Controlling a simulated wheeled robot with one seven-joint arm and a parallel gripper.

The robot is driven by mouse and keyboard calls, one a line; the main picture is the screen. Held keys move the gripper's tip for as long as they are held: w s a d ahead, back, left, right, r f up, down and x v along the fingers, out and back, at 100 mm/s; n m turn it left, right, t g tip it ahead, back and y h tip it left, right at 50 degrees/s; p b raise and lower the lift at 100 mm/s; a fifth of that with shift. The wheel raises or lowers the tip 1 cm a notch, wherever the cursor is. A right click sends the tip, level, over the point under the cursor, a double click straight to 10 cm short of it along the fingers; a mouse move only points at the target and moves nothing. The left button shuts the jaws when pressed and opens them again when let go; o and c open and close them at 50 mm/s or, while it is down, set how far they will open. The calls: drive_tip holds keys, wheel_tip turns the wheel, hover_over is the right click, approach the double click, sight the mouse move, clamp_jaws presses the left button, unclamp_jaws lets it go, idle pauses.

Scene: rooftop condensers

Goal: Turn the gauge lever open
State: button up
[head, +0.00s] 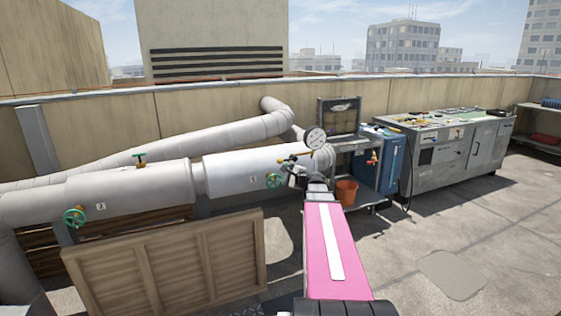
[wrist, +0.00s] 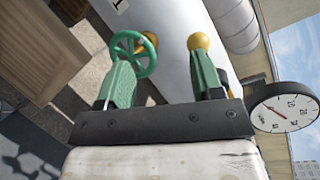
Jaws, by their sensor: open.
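The round white gauge (head: 316,138) stands on the pipe in the head view; its face and needle also show at the right of the wrist view (wrist: 285,107). A thin yellow lever (head: 293,157) reaches left from below the gauge. In the wrist view a yellow ball end (wrist: 198,41), apparently the lever's, shows beyond my right finger, which hides part of the yellow piece. My gripper (wrist: 161,62) is open, its two green fingers apart with nothing clearly between them. In the head view my gripper (head: 295,172) is just below the lever; contact cannot be told.
A green handwheel (head: 273,180) is close left of my gripper; it shows behind the left finger in the wrist view (wrist: 149,55). A wooden panel (head: 170,262) stands in front of the pipe. An orange bucket (head: 347,191) and blue cabinet (head: 370,165) are right. Floor at right is clear.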

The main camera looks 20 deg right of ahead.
sight(281, 161)
drive_tip(key=d+r+m+t+h, duration=0.1)
drive_tip(key=d+r+m+t, duration=0.1)
drive_tip(key=d+r, duration=0.15)
drive_tip(key=x, duration=0.7)
drive_tip(key=f+x, duration=0.1)
drive_tip(key=x, duration=0.3)
drive_tip(key=shift+w+d+f, duration=0.1)
drive_tip(key=shift+w+d, duration=0.05)
drive_tip(key=shift+w, duration=0.05)
